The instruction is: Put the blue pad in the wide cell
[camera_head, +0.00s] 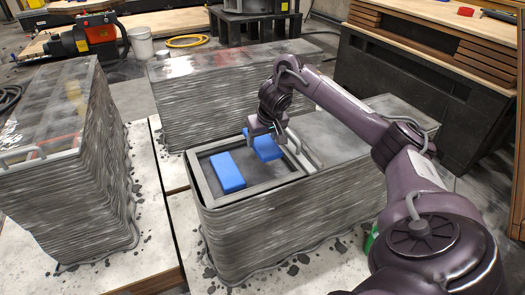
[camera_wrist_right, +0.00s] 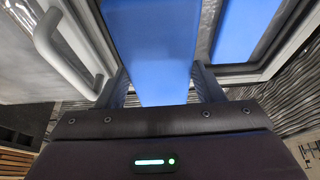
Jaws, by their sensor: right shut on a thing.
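A blue pad (camera_head: 264,148) is held by my right gripper (camera_head: 266,128) over the right back part of a grey-framed tray (camera_head: 255,188). In the right wrist view this pad (camera_wrist_right: 150,45) sits between the two fingers of the gripper (camera_wrist_right: 160,88). A second blue pad (camera_head: 227,173) lies in the left part of the tray, and it also shows at the right of the wrist view (camera_wrist_right: 240,30). The gripper and held pad partly hide the tray's back; I cannot make out the cell borders there. My left gripper is out of view.
The tray sits on a layered concrete block (camera_head: 290,222). A pale handle (camera_head: 301,146) stands just right of the tray, close to my gripper. Other concrete blocks stand behind (camera_head: 220,85) and at left (camera_head: 70,160).

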